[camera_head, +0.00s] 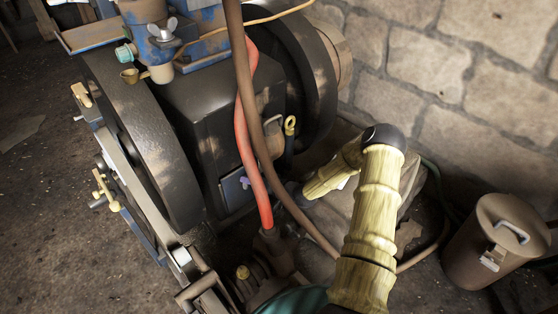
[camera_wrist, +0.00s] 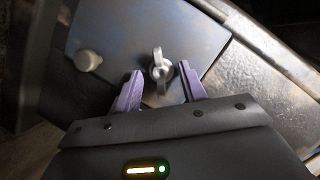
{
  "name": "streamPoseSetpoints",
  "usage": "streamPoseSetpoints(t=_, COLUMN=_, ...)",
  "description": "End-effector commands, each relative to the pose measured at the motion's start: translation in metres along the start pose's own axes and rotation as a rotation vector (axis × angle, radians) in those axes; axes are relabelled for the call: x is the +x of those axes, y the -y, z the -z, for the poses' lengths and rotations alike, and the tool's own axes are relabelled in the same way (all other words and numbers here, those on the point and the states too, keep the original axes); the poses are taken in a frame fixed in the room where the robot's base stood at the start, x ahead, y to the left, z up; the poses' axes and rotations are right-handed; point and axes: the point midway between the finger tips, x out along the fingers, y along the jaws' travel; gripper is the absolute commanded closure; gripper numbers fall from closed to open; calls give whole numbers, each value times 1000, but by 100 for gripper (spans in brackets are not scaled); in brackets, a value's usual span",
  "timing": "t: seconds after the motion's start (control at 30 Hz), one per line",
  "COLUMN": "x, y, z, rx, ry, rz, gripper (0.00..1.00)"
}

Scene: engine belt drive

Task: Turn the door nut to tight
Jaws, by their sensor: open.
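The door nut (camera_wrist: 160,72) is a grey metal wing nut on the blue-grey door (camera_wrist: 113,38) in the wrist view, with its wings roughly upright in the picture. My gripper (camera_wrist: 160,67) is open, with one purple finger on each side of the nut. Gaps show between the fingers and the nut, so they do not grip it. In the head view, the blue door (camera_head: 232,196) is low on the engine's dark housing. A purple fingertip of my gripper (camera_head: 245,183) shows there. The nut cannot be made out in that view.
A round knob (camera_wrist: 88,60) sits on the door left of the nut. A red hose (camera_head: 243,140) and a brown pipe (camera_head: 262,150) run down in front of the housing. Large dark flywheels (camera_head: 140,140) flank it. A lidded brown bin (camera_head: 490,240) stands at the right.

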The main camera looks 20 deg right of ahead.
Motion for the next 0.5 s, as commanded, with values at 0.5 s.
streamPoseSetpoints(t=0.5, x=3, y=2, z=-4, rx=-358, ry=1, rz=-143, gripper=58)
